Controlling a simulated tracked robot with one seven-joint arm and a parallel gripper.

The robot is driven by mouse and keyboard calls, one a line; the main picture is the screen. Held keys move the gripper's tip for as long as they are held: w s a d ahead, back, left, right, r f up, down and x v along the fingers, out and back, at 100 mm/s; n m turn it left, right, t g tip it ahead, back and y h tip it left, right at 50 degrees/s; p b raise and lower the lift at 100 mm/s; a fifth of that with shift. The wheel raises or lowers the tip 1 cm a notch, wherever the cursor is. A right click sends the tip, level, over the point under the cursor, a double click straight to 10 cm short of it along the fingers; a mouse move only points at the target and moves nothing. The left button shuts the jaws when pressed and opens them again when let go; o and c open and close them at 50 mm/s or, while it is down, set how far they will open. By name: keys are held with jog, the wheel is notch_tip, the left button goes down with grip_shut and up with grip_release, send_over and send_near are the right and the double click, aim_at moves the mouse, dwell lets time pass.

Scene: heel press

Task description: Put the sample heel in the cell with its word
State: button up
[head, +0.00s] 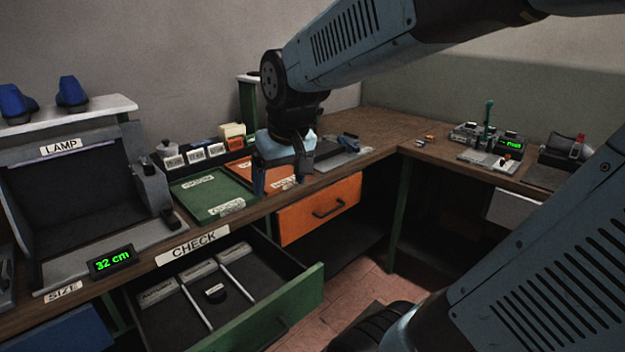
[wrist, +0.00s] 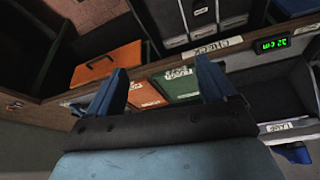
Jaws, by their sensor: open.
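The drawer's cells also show at the top of the wrist view (wrist: 172,20). My gripper (head: 281,186) is open, above the bench near the green and orange mats. Its two blue fingers (wrist: 162,72) are apart with nothing between them.
A green mat (head: 200,191) and an orange mat (head: 283,181) lie on the bench. An orange drawer (head: 302,215) stands partly out. The LAMP booth (head: 75,190) and a 32 cm display (head: 111,262) are left; blue objects (head: 72,93) sit on its shelf. Devices (head: 480,138) stand right.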

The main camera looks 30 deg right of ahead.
jog(key=s+d+r+t, duration=0.1)
jog(key=s+d+r, duration=0.1)
jog(key=s, duration=0.6)
jog(key=shift+s+d+r+m, duration=0.2)
jog(key=shift+s+r+m, duration=0.1)
jog(key=shift+r+m, duration=0.1)
